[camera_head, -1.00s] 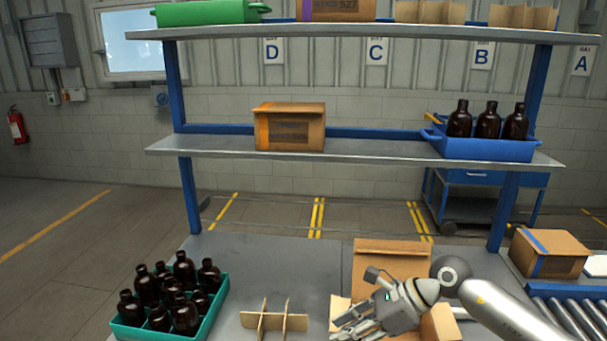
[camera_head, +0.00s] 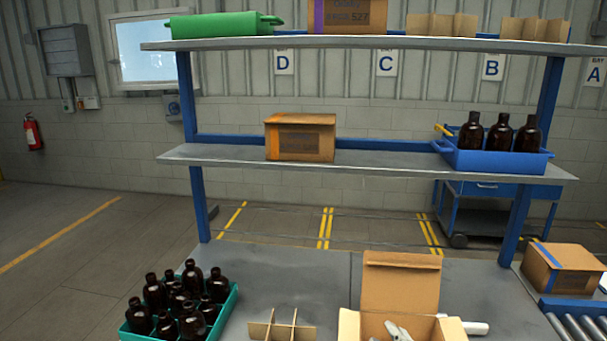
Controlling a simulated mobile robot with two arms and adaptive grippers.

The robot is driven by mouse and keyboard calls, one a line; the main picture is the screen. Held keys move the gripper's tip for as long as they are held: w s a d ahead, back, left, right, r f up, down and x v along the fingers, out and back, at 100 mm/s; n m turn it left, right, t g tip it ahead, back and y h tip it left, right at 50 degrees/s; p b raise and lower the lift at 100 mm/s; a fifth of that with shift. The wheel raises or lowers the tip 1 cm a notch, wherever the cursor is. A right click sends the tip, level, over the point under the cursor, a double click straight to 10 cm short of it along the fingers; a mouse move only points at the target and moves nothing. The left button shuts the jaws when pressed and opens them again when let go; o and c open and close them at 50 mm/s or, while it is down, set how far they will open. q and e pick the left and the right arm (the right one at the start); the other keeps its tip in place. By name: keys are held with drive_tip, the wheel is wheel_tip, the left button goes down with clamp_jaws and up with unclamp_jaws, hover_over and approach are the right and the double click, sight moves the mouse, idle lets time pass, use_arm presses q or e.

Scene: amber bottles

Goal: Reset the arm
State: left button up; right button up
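Only a small pale part of what looks like my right gripper (camera_head: 397,331) shows at the bottom edge, in front of or inside an open cardboard box (camera_head: 400,285). Its fingers are too cut off to tell whether they are open or shut. A white rounded piece at the box's right side looks like part of my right arm. My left gripper is not in view. The box stands on the grey table (camera_head: 290,270) with its back flap raised; its inside is mostly out of view.
A teal crate (camera_head: 228,310) of several amber bottles (camera_head: 192,281) stands at left, beside a cardboard divider (camera_head: 282,328). The shelf holds a closed carton (camera_head: 300,137) and a blue tray (camera_head: 497,160) with three bottles. A taped carton (camera_head: 562,268) sits by rollers at right.

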drive_tip(key=s+d+f+m+g+h, duration=0.15)
drive_tip(key=s+f+m+g, duration=0.5)
drive_tip(key=s, duration=0.65)
drive_tip(key=s+d+f+m+g+y, duration=0.1)
drive_tip(key=s+d+f+m+g, duration=0.15)
drive_tip(key=s+f+g, duration=0.75)
drive_tip(key=s+f+t, duration=0.1)
drive_tip(key=s+f, duration=0.1)
drive_tip(key=f, duration=1.2)
drive_tip(key=s+f+t, duration=0.1)
drive_tip(key=s+f, duration=0.2)
drive_tip(key=f, duration=1.1)
drive_tip(key=s+d+f+g, duration=0.1)
drive_tip(key=s+d+f, duration=0.2)
drive_tip(key=s+f, duration=1.3)
drive_tip(key=shift+s+h, duration=0.2)
drive_tip(key=shift+h, duration=0.15)
drive_tip(key=shift+a, duration=0.15)
